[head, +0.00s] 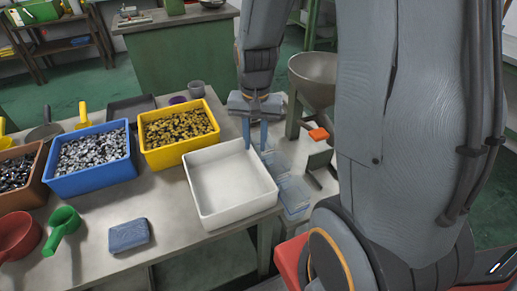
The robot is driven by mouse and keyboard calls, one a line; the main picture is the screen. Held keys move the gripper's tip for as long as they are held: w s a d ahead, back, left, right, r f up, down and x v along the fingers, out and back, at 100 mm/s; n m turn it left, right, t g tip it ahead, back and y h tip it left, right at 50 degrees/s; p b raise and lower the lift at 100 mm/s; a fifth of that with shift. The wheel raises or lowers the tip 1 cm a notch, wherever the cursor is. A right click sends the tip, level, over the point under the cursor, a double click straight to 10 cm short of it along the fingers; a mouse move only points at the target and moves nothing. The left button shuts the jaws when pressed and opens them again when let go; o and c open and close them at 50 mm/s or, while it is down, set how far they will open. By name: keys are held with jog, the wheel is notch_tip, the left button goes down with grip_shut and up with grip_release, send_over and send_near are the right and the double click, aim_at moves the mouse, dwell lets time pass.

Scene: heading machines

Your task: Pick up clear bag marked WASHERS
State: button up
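My gripper (256,147) points down above the back right corner of the white tray. Its two bluish fingers stand apart, and I see nothing between them. Clear, pale blue bags (292,192) lie along the right end of the table, beside the white tray. They overlap in the picture, and any writing on them is too small to read, so I cannot tell which is marked WASHERS. My gripper is at the back left of these bags, and contact with them cannot be made out.
The white tray (228,184) looks empty. Yellow (180,152) and blue (95,182) bins of small metal parts stand to its left. A blue block (129,235) and a green scoop (62,226) lie in front. A metal funnel (314,78) stands behind right.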

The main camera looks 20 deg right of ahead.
jog(key=w+d+f+m+p, duration=0.6)
jog(key=w+d+f+m, duration=0.3)
jog(key=m, duration=0.3)
jog(key=shift+w+d+f+p, duration=0.15)
jog(key=shift+f+p, duration=0.25)
jog(key=shift+f, duration=0.7)
jog(key=shift+w+f+p, duration=0.25)
jog(key=shift+f+p, duration=0.15)
jog(key=shift+f, duration=0.75)
jog(key=shift+w+d+f+p, duration=0.15)
jog(key=shift+f+p, duration=0.25)
jog(key=shift+f, duration=0.7)
jog(key=shift+a, duration=0.1)
grip_shut()
